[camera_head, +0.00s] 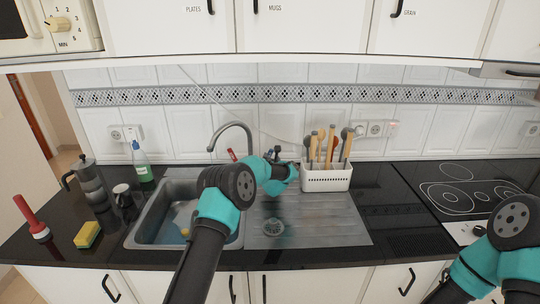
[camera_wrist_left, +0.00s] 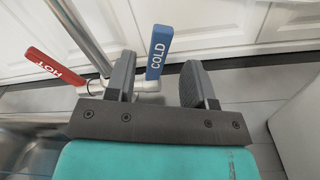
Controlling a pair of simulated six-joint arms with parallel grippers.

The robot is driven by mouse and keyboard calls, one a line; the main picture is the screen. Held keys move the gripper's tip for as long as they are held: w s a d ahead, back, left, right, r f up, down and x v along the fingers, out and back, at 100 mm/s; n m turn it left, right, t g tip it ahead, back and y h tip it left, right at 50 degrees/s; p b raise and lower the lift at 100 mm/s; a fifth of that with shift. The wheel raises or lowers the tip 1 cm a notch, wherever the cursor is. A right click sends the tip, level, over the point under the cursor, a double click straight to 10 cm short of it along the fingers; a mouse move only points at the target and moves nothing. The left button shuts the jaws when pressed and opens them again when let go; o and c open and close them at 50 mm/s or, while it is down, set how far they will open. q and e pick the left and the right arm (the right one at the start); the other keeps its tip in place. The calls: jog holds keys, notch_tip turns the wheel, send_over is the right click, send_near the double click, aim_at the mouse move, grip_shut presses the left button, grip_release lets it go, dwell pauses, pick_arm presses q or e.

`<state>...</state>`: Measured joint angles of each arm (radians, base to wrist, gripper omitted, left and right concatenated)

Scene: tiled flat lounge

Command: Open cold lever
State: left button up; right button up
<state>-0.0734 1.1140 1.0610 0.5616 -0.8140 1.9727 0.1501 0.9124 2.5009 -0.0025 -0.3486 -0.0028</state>
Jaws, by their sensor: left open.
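The blue cold lever (camera_wrist_left: 158,52), marked COLD, stands upright on the tap in the left wrist view. The red hot lever (camera_wrist_left: 52,67), marked HOT, points out to the left on the other side of the tap's pipe. My left gripper (camera_wrist_left: 158,80) is open, with one finger close beside the blue lever and the other apart to its right. The blue lever appears between the fingers, nearer the left one; I cannot tell whether they touch. In the head view my left gripper (camera_head: 277,156) is at the tap (camera_head: 232,128), largely hidden by my own arm. My right gripper is out of view.
The sink (camera_head: 160,236) lies left of my arm, with the steel drainboard (camera_head: 335,226) to its right. A white utensil holder (camera_head: 326,180) stands close right of my left gripper. A spray bottle (camera_head: 141,165), moka pot (camera_head: 90,183) and sponge (camera_head: 87,235) stand at the left.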

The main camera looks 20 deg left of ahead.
aim_at(270, 154)
pick_arm(q)
jog(key=shift+x, duration=2.5)
grip_shut()
